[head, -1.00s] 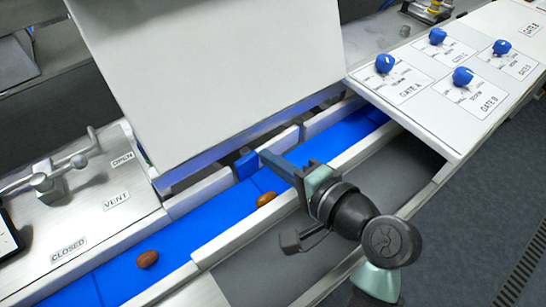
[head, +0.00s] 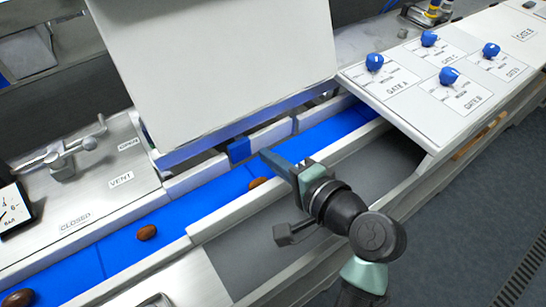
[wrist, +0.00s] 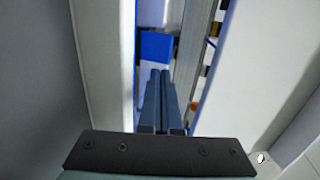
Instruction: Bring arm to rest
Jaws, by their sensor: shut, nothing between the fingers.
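My gripper (head: 266,153) reaches over the blue conveyor belt (head: 190,212) from the right, in the middle of the head view. Its fingers are together with nothing between them; in the wrist view the two dark fingers (wrist: 161,75) lie side by side. The fingertips stand a little right of a small blue block (head: 239,150) on the belt's far wall. A brown date (head: 257,182) lies on the belt below the fingers, partly hidden by the near rail. Another date (head: 147,232) lies further left on the belt.
A large white panel (head: 215,65) stands behind the belt. A gate board (head: 400,100) with several blue knobs is at right, a vent lever (head: 62,165) and gauge (head: 14,212) at left. More dates show at the bottom left (head: 18,297). A grey recess (head: 245,255) lies below my gripper.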

